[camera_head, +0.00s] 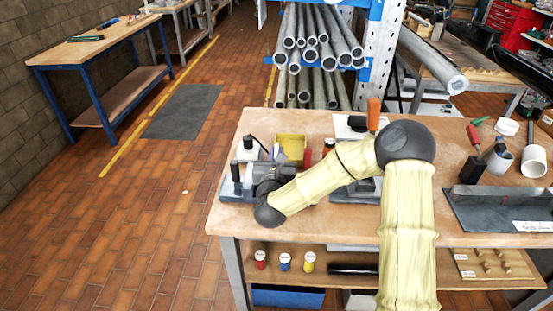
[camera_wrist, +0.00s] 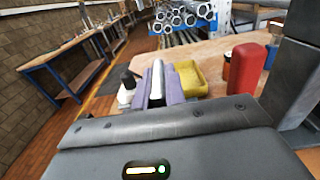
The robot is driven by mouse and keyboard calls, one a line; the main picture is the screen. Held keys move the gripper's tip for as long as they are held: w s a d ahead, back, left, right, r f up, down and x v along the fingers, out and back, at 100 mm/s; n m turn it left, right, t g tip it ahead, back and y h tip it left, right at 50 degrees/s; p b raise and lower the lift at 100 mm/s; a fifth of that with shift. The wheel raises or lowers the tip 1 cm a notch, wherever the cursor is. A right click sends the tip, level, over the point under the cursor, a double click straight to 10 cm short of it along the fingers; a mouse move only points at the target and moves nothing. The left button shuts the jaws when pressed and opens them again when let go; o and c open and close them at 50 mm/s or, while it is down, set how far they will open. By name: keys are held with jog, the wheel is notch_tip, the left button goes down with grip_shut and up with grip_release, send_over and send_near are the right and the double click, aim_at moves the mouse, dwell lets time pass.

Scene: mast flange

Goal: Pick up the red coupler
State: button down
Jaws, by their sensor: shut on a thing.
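My gripper (camera_head: 273,160) is over the left part of the near workbench. In the wrist view its two purple-grey fingers (camera_wrist: 158,84) are shut on a pale, silvery upright piece (camera_wrist: 157,78). A red cylinder with a rounded top (camera_wrist: 247,70) stands to the right of the fingers, apart from them; it also shows in the head view (camera_head: 308,158). Another small red cylinder (camera_head: 260,259) with a pale top stands on the shelf below, beside a blue one and a yellow one. I cannot tell which red piece is the coupler.
A yellow bin (camera_head: 290,141) sits just behind my gripper, and a white bottle with a black cap (camera_head: 247,150) is to its left. The workbench (camera_head: 240,216) has a clear front left corner. A rack of pipes (camera_head: 318,45) stands behind. Brick floor is open to the left.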

notch_tip(320, 180, up, 6)
jog(key=p, duration=0.2)
jog(key=shift+f+p, duration=0.1)
jog(key=shift+p, duration=0.2)
jog(key=s+b, duration=0.9)
jog(key=s, duration=0.9)
jog(key=shift+a+f+b, duration=0.3)
jog(key=shift+f, duration=0.05)
